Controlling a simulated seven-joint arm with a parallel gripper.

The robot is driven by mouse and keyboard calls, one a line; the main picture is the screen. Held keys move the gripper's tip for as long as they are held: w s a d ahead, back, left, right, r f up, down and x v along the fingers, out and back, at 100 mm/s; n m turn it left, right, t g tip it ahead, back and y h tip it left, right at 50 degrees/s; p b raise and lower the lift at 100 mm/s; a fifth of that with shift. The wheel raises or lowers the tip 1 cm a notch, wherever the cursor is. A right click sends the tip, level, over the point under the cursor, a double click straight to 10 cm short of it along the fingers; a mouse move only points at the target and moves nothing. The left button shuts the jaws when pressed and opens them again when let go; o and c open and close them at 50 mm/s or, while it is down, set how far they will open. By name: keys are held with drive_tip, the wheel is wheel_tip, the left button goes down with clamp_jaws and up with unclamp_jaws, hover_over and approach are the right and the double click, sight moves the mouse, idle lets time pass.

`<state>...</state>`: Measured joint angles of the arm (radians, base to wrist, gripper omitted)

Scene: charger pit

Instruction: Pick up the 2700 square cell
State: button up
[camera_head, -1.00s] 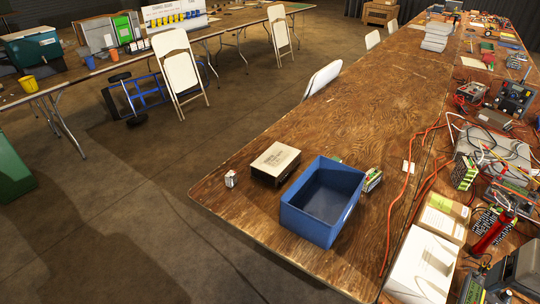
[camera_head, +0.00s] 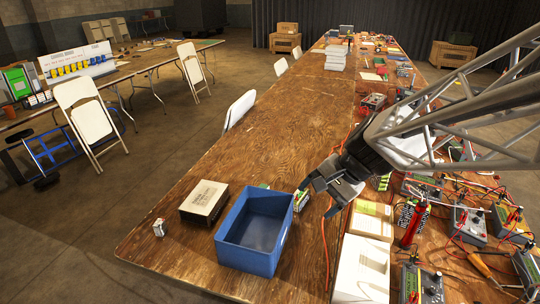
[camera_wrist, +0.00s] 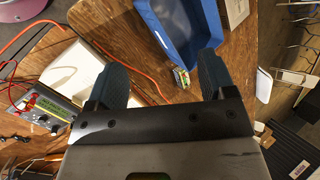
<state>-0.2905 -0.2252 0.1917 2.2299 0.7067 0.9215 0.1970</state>
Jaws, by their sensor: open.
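I cannot read "2700" on anything here. A small pale grey block (camera_head: 158,228) stands near the table's left edge. A small green and white item (camera_head: 301,200) is beside the right wall of a blue bin (camera_head: 233,247); it also shows in the wrist view (camera_wrist: 181,77), beyond and between my fingers. I cannot tell which of these is the square cell. My gripper (camera_head: 320,190) is above the table, just right of the green and white item. In the wrist view my gripper (camera_wrist: 164,75) is open, with nothing between its fingers.
The blue bin looks empty. A labelled beige box (camera_head: 203,201) is left of it. A white box (camera_head: 361,270), an orange cable (camera_wrist: 135,65), meters and wires crowd the right side. The wooden table (camera_head: 262,145) is clear behind the bin.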

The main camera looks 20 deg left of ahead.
drive_tip(key=w+a+f+m+g+y, duration=0.1)
drive_tip(key=w+a+f, duration=0.15)
drive_tip(key=a, duration=0.55)
drive_tip(key=w+a+f+m+y, duration=0.2)
drive_tip(key=w+a, duration=0.2)
drive_tip(key=a, duration=0.3)
drive_tip(key=m+g+y, duration=0.1)
drive_tip(key=m+y, duration=0.2)
drive_tip(key=m, duration=0.3)
hover_over(156, 224)
drive_tip(key=w+d, duration=0.4)
drive_tip(key=d, duration=1.1)
wheel_tip(156, 224, down, 16)
drive_tip(key=s+a+f+m, duration=0.1)
drive_tip(key=a+f, duration=0.2)
drive_tip(key=a, duration=0.1)
drive_tip(key=a+f+m, duration=0.1)
drive_tip(key=a+f, duration=0.3)
drive_tip(key=s+a+f+m+y, duration=0.1)
drive_tip(key=a+f, duration=0.2)
drive_tip(key=f, duration=0.1)
drive_tip(key=shift+s+a+m+t, duration=0.3)
drive_tip(key=shift+a+m, duration=0.1)
drive_tip(key=shift+a+f, duration=0.1)
drive_tip(key=shift+x, duration=2.4)
